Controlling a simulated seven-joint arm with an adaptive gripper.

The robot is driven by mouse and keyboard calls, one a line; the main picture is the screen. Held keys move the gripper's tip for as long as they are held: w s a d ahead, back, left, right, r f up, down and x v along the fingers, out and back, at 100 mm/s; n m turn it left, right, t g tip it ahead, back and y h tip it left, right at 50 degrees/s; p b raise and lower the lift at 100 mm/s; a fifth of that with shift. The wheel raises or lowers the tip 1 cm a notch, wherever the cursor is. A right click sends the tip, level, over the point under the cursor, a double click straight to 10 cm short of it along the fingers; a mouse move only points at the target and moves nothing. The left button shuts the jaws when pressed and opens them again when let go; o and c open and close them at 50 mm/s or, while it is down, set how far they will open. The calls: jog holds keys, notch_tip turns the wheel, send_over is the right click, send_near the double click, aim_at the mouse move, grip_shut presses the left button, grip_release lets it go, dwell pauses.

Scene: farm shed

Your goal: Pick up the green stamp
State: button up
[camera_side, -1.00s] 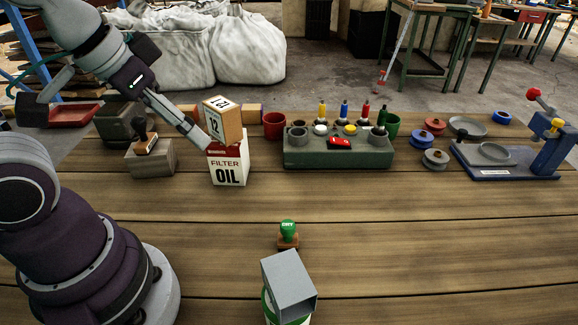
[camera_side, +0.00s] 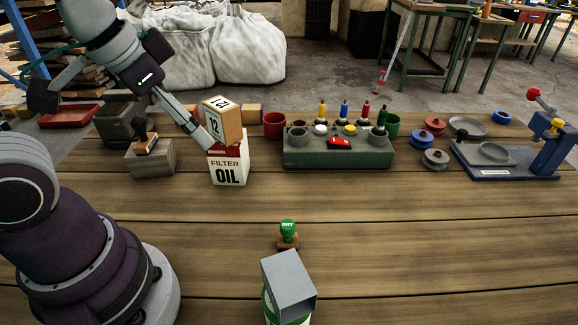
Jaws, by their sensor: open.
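The green stamp (camera_side: 288,235) stands upright on the wooden table in the front middle. It has a green knob with white lettering and a brown base. My gripper (camera_side: 207,139) is in the upper left, pointing down and right. Its tip shows beside a filter oil box, well behind and left of the stamp. It is open, seen nearly edge-on, and nothing shows between its fingers. Whether it touches the oil box cannot be told.
A calendar cube (camera_side: 222,120) tops the oil box (camera_side: 229,170). A dark-handled stamp (camera_side: 146,140) sits on a block at left. A green rack (camera_side: 338,158) stands behind. Table right of the stamp is clear.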

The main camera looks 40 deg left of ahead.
jog(key=w+d+f+m+g, duration=0.2)
jog(key=w+d+m, duration=0.15)
jog(key=m, duration=0.35)
jog(key=m+g, duration=0.3)
jog(key=m, duration=0.6)
send_near(288, 225)
jog(key=shift+m, duration=0.4)
notch_tip(288, 225, down, 11)
jog(key=shift+w+r, duration=0.1)
jog(key=shift+r, duration=0.05)
jog(key=shift+c, duration=0.3)
grip_shut()
